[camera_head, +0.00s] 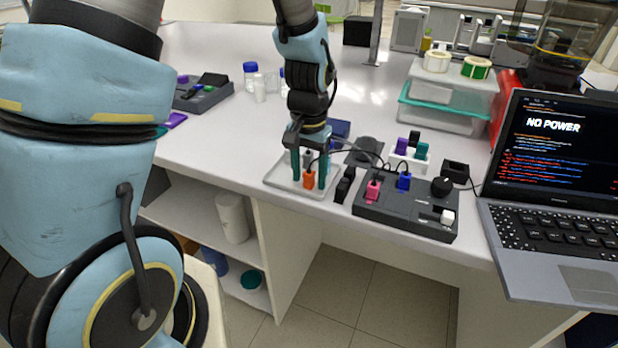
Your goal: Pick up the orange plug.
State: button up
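The orange plug (309,179) stands in or on a clear shallow tray (283,187) near the table's front edge. A dark cable rises from its top. My gripper (310,181) points down over the tray with its two teal fingers spread. One finger is on the left of the orange plug and one on the right. I see gaps between the plug and both fingers. The fingertips are about level with the plug. Whether they touch the tray is hard to tell.
Right of the tray is a black device (405,208) with a pink plug (373,190) and a blue plug (403,181). A small black object (345,185) stands between tray and device. A laptop (560,190) reading "NO POWER" is at the right.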

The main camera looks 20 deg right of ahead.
grip_shut()
jog(key=shift+r, duration=0.1)
dwell(0.5)
notch_tip(320, 180, up, 10)
jog(key=shift+f+b, duration=0.1)
jog(key=shift+b, duration=0.95)
